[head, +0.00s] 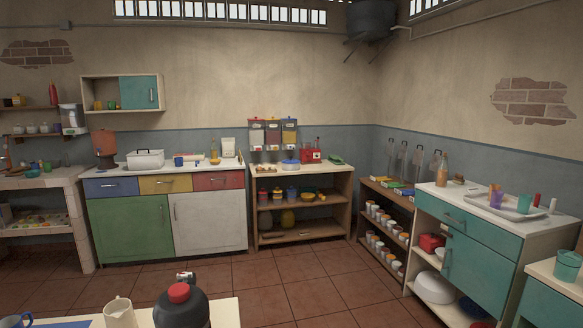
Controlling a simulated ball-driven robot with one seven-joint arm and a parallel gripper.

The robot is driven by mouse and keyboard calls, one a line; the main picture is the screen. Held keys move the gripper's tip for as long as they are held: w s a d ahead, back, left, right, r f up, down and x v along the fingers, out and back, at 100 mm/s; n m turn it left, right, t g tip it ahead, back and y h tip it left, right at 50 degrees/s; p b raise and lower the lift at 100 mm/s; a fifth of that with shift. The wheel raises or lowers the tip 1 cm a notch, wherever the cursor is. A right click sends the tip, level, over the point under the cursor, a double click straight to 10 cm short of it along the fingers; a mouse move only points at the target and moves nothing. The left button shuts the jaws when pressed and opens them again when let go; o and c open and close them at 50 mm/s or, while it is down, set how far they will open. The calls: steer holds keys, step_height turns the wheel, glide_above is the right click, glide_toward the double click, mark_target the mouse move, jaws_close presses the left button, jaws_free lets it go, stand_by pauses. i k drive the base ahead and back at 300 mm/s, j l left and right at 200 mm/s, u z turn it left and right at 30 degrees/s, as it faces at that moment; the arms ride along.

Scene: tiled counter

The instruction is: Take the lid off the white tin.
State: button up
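A white lidded box with a handle on top (146,161), which looks like the white tin, stands on the counter with the blue, yellow and red drawer fronts. It is at the back left, across the room. Its lid appears to be on. A smaller white container (228,147) stands farther right on the same counter; it is too small to make out clearly. My gripper is not in view.
A blue mug (178,161) and other small items stand right of the white box. A near table (222,312) holds a white jug (119,312) and a dark red-topped vessel (181,306). Open tiled floor (290,277) lies between this table and the back counters.

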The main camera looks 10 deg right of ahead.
mark_target(290, 162)
steer(key=i+l+z, duration=0.15)
steer(key=i+l, duration=0.3)
steer(key=i+l+z, duration=0.15)
steer(key=i+l, duration=0.25)
steer(key=i+l+z, duration=0.1)
steer(key=i+l, duration=0.2)
steer(key=i, duration=0.25)
steer(key=i+u, duration=0.2)
steer(key=i, duration=0.7)
steer(key=i+u, duration=0.2)
steer(key=i, duration=2.5)
